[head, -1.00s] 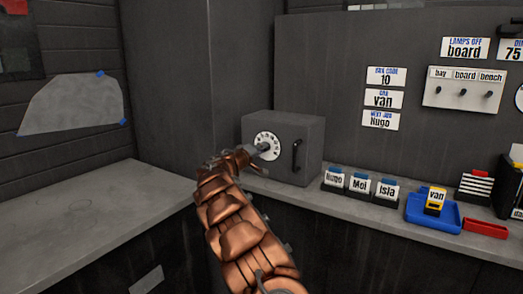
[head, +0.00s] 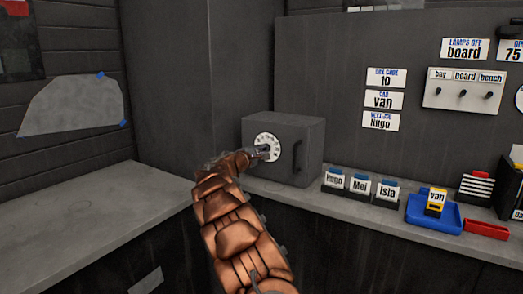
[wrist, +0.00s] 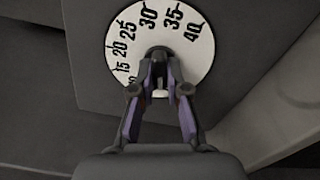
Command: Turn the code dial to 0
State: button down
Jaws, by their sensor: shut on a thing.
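The code dial (head: 268,138) is a white round disc with black numbers on the front of a dark grey box (head: 300,135). In the wrist view the dial (wrist: 196,62) shows numbers from about 10 at lower left, over 30 and 35 at the top, to 40 at right. Its lower part, any 0 and the pointer are hidden behind my fingers. My gripper (head: 264,150) is at the dial's centre. In the wrist view my gripper (wrist: 160,78) has its fingertips closed together on the dial's knob, which is mostly hidden.
A black handle (head: 297,155) stands out on the box front, right of the dial. Name cards in holders (head: 360,187), a blue tray (head: 447,222) and a red tray (head: 486,229) line the counter to the right. The left counter (head: 90,215) is clear.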

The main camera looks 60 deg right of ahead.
jog(key=shift+n+p, duration=0.35)
jog(key=shift+n, duration=0.75)
jog(key=shift+f, duration=0.1)
jog(key=c, duration=1.2)
grip_release()
jog(key=shift+o, duration=0.2)
jog(key=shift+a, duration=0.15)
jog(key=a, duration=1.1)
jog(key=shift+s+a, duration=0.3)
jog(key=shift+a, duration=0.05)
